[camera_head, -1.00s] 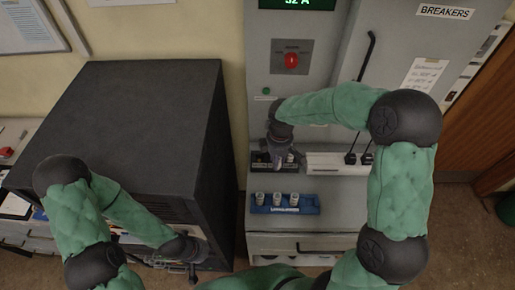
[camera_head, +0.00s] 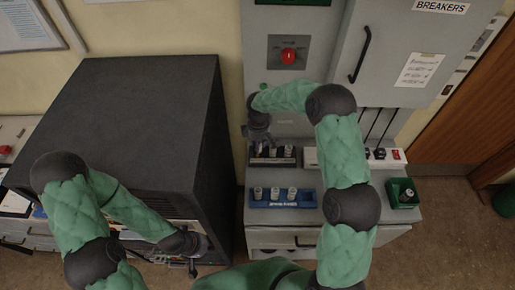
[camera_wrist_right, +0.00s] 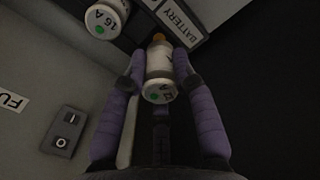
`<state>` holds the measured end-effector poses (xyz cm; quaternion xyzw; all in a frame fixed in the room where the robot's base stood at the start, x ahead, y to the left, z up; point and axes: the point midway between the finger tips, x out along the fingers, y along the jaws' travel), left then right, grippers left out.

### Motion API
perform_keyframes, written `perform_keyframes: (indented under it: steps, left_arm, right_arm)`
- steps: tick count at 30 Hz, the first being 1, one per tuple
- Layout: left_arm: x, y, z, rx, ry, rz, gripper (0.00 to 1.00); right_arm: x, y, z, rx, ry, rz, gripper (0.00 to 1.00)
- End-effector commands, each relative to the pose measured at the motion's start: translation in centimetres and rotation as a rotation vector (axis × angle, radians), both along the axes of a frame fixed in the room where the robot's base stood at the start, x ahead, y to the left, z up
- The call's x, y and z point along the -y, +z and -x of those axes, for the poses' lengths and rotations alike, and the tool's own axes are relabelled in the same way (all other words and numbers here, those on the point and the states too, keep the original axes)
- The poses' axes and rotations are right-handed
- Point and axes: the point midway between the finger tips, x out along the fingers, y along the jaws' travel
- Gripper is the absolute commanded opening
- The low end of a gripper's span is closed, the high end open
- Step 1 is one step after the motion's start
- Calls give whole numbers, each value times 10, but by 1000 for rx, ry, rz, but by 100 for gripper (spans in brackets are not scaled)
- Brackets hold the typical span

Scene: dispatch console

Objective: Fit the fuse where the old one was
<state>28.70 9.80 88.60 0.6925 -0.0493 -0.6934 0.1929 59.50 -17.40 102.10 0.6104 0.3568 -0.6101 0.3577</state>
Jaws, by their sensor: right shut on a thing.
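In the right wrist view my right gripper (camera_wrist_right: 162,80) is shut on a white fuse (camera_wrist_right: 160,68) with a green dot on its near end and a copper tip at its far end. The tip is beside a "BATTERY" label; whether it touches a socket I cannot tell. A fuse marked "15 A" (camera_wrist_right: 102,18) stands close by. In the head view my right gripper (camera_head: 258,136) is over the left end of the black fuse block (camera_head: 272,162), hiding the held fuse. My left gripper (camera_head: 194,256) is low beside the dark cabinet, its fingers unclear.
A blue tray (camera_head: 283,205) with three fuses (camera_head: 274,193) sits in front of the block. A green bin (camera_head: 403,200) stands to the right on the ledge. A red knob (camera_head: 289,56) is on the panel above. The large dark cabinet (camera_head: 130,110) stands left.

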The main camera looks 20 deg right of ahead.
Motion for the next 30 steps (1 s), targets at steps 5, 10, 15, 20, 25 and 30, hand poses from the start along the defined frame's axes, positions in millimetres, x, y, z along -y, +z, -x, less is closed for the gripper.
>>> perform_keyframes:
  steps: [5, 10, 15, 20, 25, 30]
  left_arm:
    - [0, 1, 0, 0, 0, 0, 0]
    - [0, 4, 0, 0, 0, 0, 0]
    - [0, 5, 0, 0, 0, 0, 0]
    - [0, 4, 0, 0, 0, 0, 0]
    - [0, 1, 0, 0, 0, 0, 0]
    - [0, 1, 0, 0, 0, 0, 0]
  right_arm:
    - [-1, -8, -6, -1, 0, 0, 0]
    - [-1, -31, -5, -3, -1, -1, 0]
    - [-1, -37, -6, 1, -1, 0, 0]
    - [-1, -38, -6, 1, -1, 0, 0]
    - [-1, -41, -6, 0, 0, 0, 36]
    - [-1, -40, -6, 0, 0, 0, 52]
